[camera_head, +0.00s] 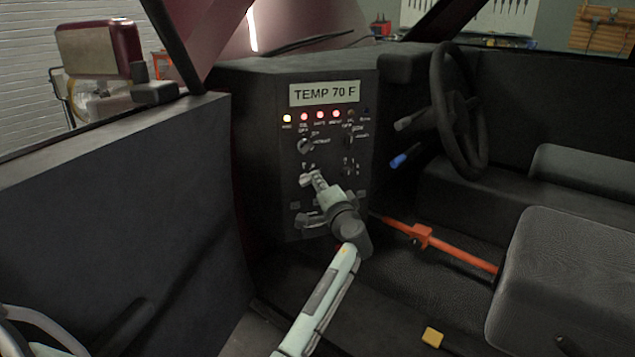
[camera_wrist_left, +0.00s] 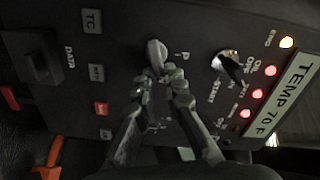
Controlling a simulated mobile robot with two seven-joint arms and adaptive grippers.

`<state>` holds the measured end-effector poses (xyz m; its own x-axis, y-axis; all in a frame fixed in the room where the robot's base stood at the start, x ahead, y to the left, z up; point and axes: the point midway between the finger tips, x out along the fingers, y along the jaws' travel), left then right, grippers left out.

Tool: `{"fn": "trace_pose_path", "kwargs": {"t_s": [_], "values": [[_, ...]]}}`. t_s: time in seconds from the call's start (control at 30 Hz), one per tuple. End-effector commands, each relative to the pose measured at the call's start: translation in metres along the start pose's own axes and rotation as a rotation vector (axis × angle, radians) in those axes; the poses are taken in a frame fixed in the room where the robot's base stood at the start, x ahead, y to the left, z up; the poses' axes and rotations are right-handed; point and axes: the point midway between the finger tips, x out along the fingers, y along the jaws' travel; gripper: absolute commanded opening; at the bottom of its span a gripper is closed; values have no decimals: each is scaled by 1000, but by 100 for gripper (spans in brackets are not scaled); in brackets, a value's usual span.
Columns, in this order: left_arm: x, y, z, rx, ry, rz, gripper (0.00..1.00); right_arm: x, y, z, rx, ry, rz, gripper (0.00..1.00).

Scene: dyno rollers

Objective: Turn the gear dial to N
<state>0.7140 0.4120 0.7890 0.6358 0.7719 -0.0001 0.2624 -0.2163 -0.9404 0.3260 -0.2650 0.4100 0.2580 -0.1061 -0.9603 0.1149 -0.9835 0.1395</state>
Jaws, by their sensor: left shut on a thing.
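The gear dial (camera_wrist_left: 156,54) is a small grey knob on the dark dash panel. A letter P shows beside it in the left wrist view; the other gear letters are hidden or too blurred to read. My left gripper (camera_wrist_left: 159,76) is shut on the knob, with one finger on each side of it. In the head view, my left gripper (camera_head: 314,181) reaches up to the lower middle of the panel and partly covers the dial. I cannot tell which letter the dial points to. My right gripper is not in view.
A start knob (camera_wrist_left: 229,66) sits close to the gear dial. Lit warning lights (camera_head: 320,116) and a TEMP 70 F display (camera_head: 324,93) are above. Labelled buttons (camera_wrist_left: 97,73) are beside the dial. A steering wheel (camera_head: 459,110) and an orange bar (camera_head: 456,257) lie to the right.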

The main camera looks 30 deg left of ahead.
Motion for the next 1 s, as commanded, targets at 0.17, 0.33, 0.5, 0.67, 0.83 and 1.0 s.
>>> {"fn": "trace_pose_path", "kwargs": {"t_s": [0.17, 0.33, 0.5, 0.67, 0.83, 1.0], "values": [[1, -2, -1, -2, 3, -3, 15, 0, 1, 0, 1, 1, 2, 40], [0, -2, -1, -2, 2, -2, 31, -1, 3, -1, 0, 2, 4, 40], [0, -1, 0, -2, 1, -1, 31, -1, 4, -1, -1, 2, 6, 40], [-6, 0, -1, -2, 1, 0, 31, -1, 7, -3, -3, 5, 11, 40], [-33, 0, -1, -5, 2, 1, 31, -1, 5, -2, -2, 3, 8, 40], [-60, 0, 0, -2, 2, 1, 31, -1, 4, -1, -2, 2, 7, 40]]}}
